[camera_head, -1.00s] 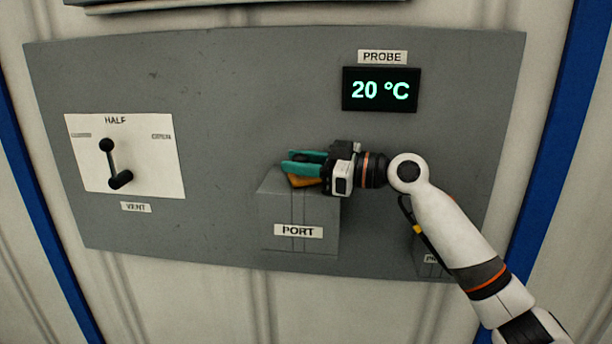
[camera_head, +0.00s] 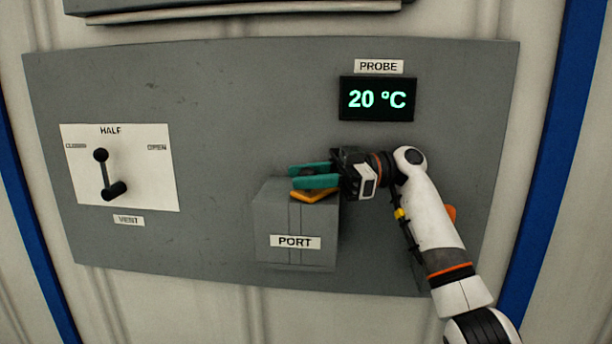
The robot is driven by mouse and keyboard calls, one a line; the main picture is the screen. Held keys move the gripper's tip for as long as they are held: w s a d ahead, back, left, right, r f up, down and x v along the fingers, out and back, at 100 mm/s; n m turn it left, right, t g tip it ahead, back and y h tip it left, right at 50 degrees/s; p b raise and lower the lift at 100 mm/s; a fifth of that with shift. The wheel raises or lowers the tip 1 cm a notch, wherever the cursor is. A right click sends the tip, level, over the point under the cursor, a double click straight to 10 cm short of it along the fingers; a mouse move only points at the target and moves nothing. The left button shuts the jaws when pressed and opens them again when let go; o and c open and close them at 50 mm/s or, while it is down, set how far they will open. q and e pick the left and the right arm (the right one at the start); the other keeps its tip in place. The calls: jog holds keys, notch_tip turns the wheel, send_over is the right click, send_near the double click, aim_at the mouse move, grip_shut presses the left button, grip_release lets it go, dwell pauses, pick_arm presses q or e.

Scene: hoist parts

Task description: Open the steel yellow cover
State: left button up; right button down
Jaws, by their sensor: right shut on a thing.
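The yellow cover (camera_head: 315,196) is a small orange-yellow piece on top of the grey box labelled PORT (camera_head: 270,222). Only its lower part shows below the gripper fingers; the rest is hidden. My right gripper (camera_head: 314,176) comes in from the right with its teal fingers over the top of the box. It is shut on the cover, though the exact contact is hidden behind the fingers. The cover looks as if it lies on or close to the box top. My left gripper is not in view.
A grey panel (camera_head: 220,120) carries everything. A white plate with a black VENT lever (camera_head: 107,178) is at left, the lever near HALF. The PROBE display (camera_head: 377,99) reads 20 °C at upper right.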

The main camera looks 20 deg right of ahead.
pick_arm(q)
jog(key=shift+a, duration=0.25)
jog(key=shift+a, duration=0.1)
pick_arm(e)
jog(key=c, duration=1.1)
grip_release()
